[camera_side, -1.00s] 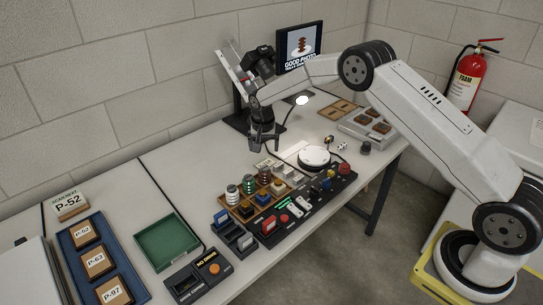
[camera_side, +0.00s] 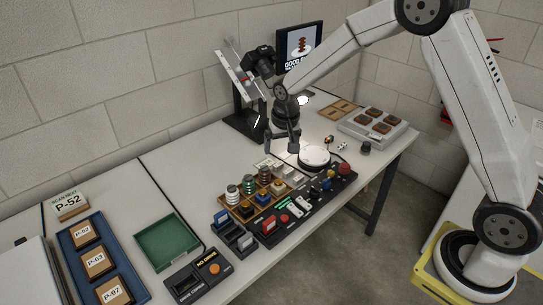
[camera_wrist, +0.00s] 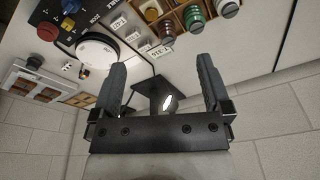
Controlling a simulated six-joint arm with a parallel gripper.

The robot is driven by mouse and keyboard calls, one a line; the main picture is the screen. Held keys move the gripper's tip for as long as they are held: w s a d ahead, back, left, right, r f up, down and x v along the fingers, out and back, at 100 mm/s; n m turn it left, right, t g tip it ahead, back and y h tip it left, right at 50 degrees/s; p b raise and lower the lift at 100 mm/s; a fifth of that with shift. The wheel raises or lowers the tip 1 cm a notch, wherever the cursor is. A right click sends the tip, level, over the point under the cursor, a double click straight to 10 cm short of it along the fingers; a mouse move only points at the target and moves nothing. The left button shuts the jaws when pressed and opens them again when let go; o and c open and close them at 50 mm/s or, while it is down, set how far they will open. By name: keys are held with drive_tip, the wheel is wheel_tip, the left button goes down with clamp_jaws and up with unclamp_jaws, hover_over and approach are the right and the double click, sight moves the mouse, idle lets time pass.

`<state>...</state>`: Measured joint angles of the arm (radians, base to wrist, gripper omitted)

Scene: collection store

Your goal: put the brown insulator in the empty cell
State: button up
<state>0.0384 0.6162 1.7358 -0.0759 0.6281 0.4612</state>
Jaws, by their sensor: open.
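The brown insulator (camera_side: 264,175) stands upright in the wooden tray (camera_side: 222,196), beside a green insulator (camera_side: 248,184) and a white one (camera_side: 232,194). In the wrist view the brown insulator (camera_wrist: 165,29) is near the top, left of the green one (camera_wrist: 194,18). My gripper (camera_side: 281,148) points down above the table, a little behind and right of the brown insulator. Its jaws are apart and nothing is between them; in the wrist view both fingers (camera_wrist: 160,75) show. I cannot tell which tray cell is empty.
A round white disc (camera_side: 314,157) and a black control panel (camera_side: 305,205) lie close to the tray. A camera on a stand (camera_side: 258,62) is behind my gripper.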

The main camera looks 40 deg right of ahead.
drive_tip(key=s+a+r+n, duration=0.1)
drive_tip(key=s+n, duration=0.1)
drive_tip(key=s, duration=0.9)
drive_tip(key=s+a+r+n, duration=0.1)
drive_tip(key=s+n, duration=0.2)
drive_tip(key=s, duration=0.7)
drive_tip(key=shift+s+a+r+t+y, duration=0.3)
drive_tip(key=shift+s+a+r, duration=0.05)
